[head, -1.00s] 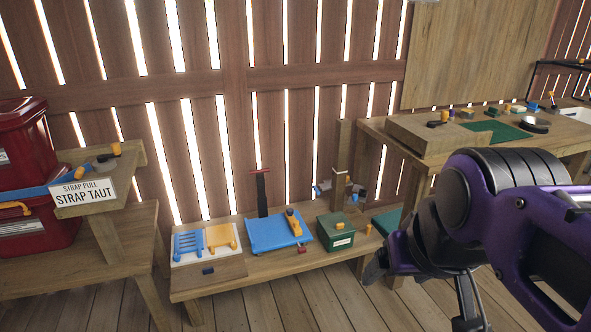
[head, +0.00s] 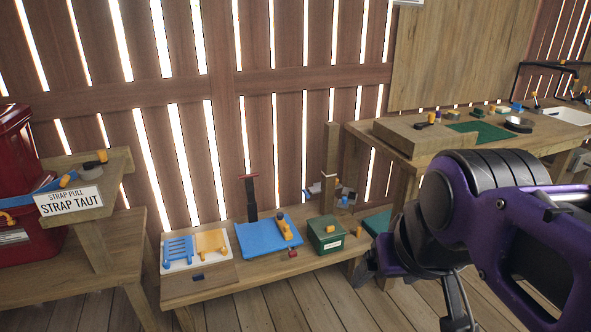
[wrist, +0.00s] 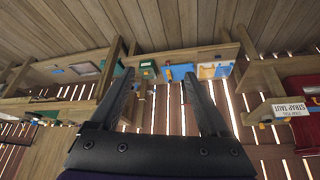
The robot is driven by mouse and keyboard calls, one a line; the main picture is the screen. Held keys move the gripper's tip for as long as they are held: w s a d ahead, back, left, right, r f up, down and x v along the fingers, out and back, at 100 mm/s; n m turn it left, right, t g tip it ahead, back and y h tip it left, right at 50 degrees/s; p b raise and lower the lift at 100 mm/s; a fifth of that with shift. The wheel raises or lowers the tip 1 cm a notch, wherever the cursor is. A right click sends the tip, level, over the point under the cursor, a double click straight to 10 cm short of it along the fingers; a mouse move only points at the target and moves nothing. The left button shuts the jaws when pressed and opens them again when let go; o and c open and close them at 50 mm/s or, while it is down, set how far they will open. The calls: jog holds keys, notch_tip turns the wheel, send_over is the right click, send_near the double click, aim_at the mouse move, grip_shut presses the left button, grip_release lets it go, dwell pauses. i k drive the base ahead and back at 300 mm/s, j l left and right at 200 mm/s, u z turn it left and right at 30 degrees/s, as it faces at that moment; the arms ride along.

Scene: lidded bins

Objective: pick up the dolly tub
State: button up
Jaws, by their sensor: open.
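No thing in view is marked as the dolly tub, and I cannot tell which one it is. Red lidded bins (head: 18,140) stand stacked at the left edge of the head view, partly cut off. A white tub-like thing (head: 572,117) sits at the far right on the workbench, partly cut off. My gripper (head: 408,298) is at the lower right of the head view, in front of the benches. In the wrist view my gripper (wrist: 160,80) has its two fingers spread, with nothing between them. It is apart from the bins and the white thing.
A low bench (head: 215,287) holds a blue sheet (head: 262,238), a green box (head: 325,243) and small blue and orange pieces. A "strap taut" sign (head: 70,201) hangs on a wooden stand at left. The workbench (head: 540,143) bears small items. The plank floor in front is clear.

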aim_at(326, 235)
jog(key=i+l+u, duration=0.1)
jog(key=i, duration=0.3)
jog(key=i+l+u, duration=0.15)
jog(key=i, duration=0.3)
